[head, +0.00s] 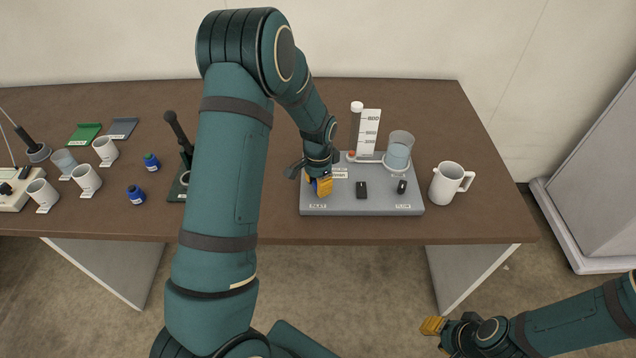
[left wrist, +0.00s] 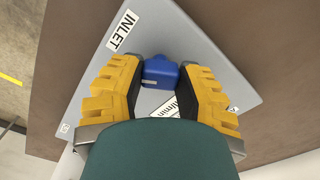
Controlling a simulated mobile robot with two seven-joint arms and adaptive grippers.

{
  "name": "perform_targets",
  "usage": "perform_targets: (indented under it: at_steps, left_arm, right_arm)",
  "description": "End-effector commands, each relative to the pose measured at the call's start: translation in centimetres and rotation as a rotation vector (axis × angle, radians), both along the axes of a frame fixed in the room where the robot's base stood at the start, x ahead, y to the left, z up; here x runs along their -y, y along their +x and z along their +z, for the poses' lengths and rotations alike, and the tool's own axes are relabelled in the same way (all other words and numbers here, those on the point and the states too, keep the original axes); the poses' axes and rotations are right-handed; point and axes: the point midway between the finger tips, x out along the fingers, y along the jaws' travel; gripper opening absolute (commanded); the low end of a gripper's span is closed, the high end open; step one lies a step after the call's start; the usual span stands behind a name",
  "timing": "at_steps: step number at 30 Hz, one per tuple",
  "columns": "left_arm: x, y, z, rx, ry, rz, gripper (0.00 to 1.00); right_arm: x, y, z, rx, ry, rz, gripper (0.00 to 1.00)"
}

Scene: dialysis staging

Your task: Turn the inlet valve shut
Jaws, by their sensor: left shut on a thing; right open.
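The blue inlet valve handle (left wrist: 161,71) sits on a grey panel (head: 335,203) beside an "INLET" label (left wrist: 122,30). My left gripper (head: 322,187) is at the left part of the panel. In the left wrist view its yellow fingers (left wrist: 160,88) are closed in on both sides of the blue handle. In the head view the handle is mostly hidden behind the fingers. My right gripper (head: 434,326) is low at the right, in front of the table, empty and open.
The panel also carries two black switches, a graduated scale (head: 370,130) and a clear cup (head: 398,150). Several cups, blue-capped bottles (head: 136,195) and a black-handled tool (head: 178,130) stand to the left. The table's front edge is clear.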

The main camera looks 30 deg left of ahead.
Motion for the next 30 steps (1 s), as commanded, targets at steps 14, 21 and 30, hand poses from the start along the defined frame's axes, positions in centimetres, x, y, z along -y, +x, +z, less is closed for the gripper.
perform_targets:
  at_steps: [14, 21, 30]
  left_arm:
    - [0.1, -0.2, -0.1, -0.005, -0.001, 0.453, 0.0]
    - [0.1, -0.2, -0.1, -0.006, 0.0, 0.675, 0.0]
    - [0.1, -0.2, -0.1, -0.006, 0.0, 0.899, 0.0]
  right_arm:
    - [0.0, 0.1, 0.4, 0.003, 0.0, -0.002, 0.34]
    - [0.0, 0.3, 0.8, 0.006, -0.002, -0.004, 0.34]
    - [0.1, 0.4, 1.3, 0.01, -0.002, -0.008, 0.34]
